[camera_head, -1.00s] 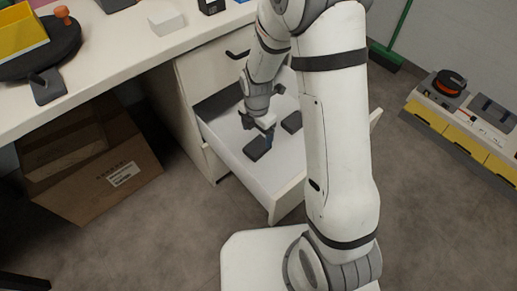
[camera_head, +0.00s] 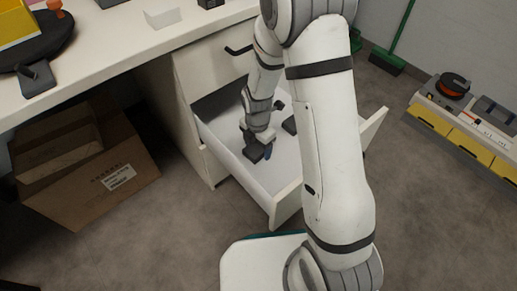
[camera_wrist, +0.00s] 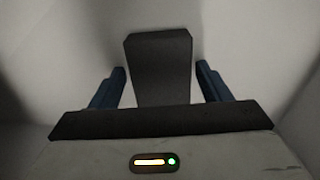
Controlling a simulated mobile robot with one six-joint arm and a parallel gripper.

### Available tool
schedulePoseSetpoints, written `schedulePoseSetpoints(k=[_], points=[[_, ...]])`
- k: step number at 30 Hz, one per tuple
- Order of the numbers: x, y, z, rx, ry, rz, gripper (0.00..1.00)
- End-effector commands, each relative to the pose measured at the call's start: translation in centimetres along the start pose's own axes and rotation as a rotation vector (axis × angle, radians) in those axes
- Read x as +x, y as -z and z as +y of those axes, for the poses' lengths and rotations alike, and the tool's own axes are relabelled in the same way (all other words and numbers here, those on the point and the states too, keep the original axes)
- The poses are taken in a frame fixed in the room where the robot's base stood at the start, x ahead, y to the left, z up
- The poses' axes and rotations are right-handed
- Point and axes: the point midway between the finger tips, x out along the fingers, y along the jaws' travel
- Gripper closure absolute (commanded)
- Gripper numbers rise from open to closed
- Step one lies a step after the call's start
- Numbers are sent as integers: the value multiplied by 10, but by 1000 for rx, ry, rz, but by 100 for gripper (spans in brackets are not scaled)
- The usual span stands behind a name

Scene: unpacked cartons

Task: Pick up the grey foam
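The grey foam (camera_wrist: 160,68) is a dark grey block lying in the open drawer. In the wrist view it sits between the two blue fingers of my gripper (camera_wrist: 160,90), with a gap on each side. The fingers are open and do not touch it. In the head view my gripper (camera_head: 262,151) is down inside the drawer (camera_head: 283,190), and the foam (camera_head: 252,155) is partly hidden beside it. A second dark block (camera_head: 289,125) lies farther right in the drawer, partly behind my arm.
The drawer walls stand close around my gripper. A cardboard carton (camera_head: 90,175) is on the floor at left. A yellow-and-white unit (camera_head: 465,125) is at right.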

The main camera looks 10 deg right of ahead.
Motion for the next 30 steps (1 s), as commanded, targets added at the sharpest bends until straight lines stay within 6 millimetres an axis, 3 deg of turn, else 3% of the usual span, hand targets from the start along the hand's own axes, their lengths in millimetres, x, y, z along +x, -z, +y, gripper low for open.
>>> schedulePoseSetpoints(k=[13, 20, 23, 30], points=[[0, 0, 0, 1, 0, 0, 67], [-2, -1, 0, 2, 0, 0, 68], [-11, -1, 0, 2, -1, 0, 68], [-60, -1, 0, 2, -3, -2, 68]])
